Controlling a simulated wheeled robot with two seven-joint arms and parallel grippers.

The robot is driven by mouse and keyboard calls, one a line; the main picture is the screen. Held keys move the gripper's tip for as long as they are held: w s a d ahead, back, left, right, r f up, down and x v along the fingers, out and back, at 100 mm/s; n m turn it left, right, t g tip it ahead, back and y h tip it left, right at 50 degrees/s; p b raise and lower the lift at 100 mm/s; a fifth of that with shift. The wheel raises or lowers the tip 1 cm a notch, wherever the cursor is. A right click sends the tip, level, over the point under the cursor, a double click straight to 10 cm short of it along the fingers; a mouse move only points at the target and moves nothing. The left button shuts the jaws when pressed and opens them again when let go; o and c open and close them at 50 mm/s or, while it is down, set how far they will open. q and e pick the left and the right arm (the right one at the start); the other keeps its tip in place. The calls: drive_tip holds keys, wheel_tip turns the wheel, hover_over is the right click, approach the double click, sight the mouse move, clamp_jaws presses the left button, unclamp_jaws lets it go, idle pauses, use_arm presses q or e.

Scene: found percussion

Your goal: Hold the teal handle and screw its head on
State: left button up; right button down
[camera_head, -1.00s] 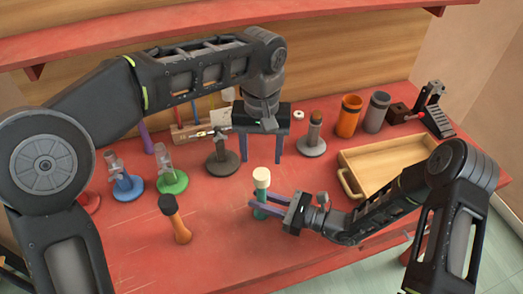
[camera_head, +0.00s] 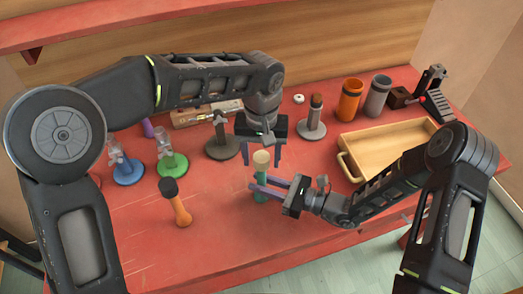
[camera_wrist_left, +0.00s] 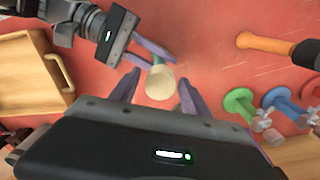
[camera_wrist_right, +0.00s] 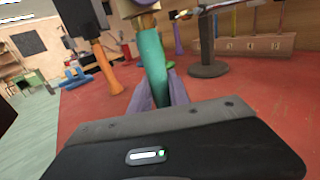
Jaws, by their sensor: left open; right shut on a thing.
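The teal handle (camera_head: 261,192) stands upright in the grip of my right gripper (camera_head: 258,188), whose purple fingers are shut around it. The right wrist view also shows the teal handle (camera_wrist_right: 152,62) between the fingers. A cream head (camera_head: 261,159) sits at the handle's top; whether it is threaded on cannot be told. My left gripper (camera_head: 264,155) points down over the head with its fingers open. In the left wrist view the cream head (camera_wrist_left: 160,82) lies between the open fingertips, with a gap to the right finger.
An orange-handled mallet with a black head (camera_head: 178,203) stands to the left. Green (camera_head: 173,165) and blue (camera_head: 127,172) stands and a grey stand (camera_head: 221,147) are behind. A wooden tray (camera_head: 385,150) lies right, near my right arm. The red table's front is clear.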

use_arm(q)
clamp_jaws()
idle(0.6)
drive_tip(key=m, duration=0.8)
drive_tip(key=shift+o, duration=0.8)
unclamp_jaws()
